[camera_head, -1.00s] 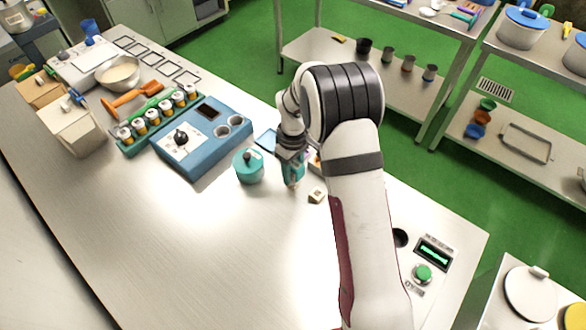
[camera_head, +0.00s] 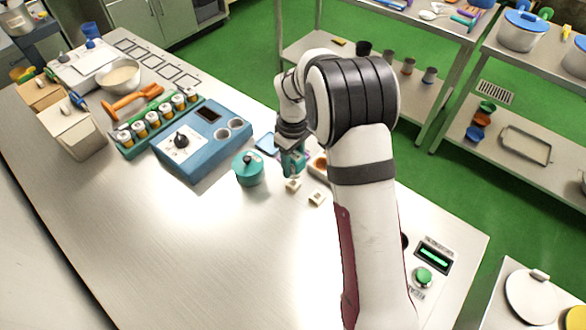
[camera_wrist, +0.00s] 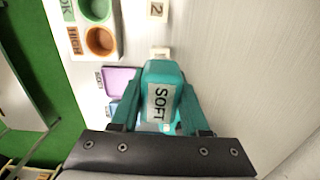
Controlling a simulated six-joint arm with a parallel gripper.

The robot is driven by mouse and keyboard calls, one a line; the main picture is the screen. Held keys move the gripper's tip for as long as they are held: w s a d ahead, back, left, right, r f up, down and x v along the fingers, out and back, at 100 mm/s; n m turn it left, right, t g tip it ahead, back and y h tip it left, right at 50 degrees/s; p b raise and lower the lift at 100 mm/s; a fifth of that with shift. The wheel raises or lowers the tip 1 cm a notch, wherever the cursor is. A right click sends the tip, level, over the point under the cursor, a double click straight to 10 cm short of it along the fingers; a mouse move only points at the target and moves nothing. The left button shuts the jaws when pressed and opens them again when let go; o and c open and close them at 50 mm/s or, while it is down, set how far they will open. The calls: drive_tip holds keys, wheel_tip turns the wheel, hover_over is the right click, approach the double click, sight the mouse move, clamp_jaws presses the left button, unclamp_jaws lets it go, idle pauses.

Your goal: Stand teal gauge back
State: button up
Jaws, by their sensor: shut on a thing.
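The teal gauge (camera_wrist: 160,95) is a block with a white label reading SOFT. In the wrist view it sits between the two teal fingers of my gripper (camera_head: 292,163), which is shut on it. In the head view the gauge is hard to tell apart from the teal fingers. It is over the counter just right of the teal lidded pot (camera_head: 248,170). Whether its lower end touches anything is hidden.
Small pale blocks (camera_head: 292,185) (camera_head: 317,198) lie close to my gripper; one shows a 2 (camera_wrist: 157,9). A pale tray with green and orange wells (camera_wrist: 101,40), a purple pad (camera_wrist: 118,80) and a blue pad are nearby. A blue machine (camera_head: 200,140) stands left. The front counter is clear.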

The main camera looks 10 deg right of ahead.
drive_tip(key=shift+r, duration=0.75)
